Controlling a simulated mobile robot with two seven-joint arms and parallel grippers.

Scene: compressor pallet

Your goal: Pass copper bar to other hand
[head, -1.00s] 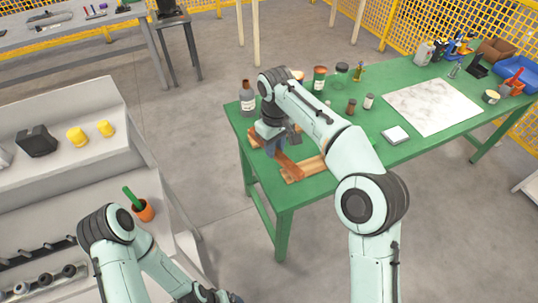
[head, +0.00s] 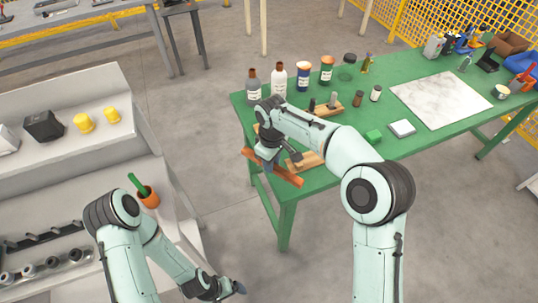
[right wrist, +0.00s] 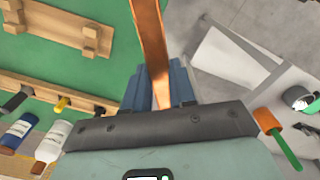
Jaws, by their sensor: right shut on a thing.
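The copper bar (head: 284,176) is a long, flat orange-brown strip. My right gripper (head: 266,160) is shut on it and holds it in the air by the near left corner of the green table. In the right wrist view the copper bar (right wrist: 151,45) runs up from between the blue fingers (right wrist: 158,88). My left gripper (head: 232,288) is low at the bottom of the head view, beside the grey shelf unit, apart from the bar. It is small there, and its jaws cannot be made out.

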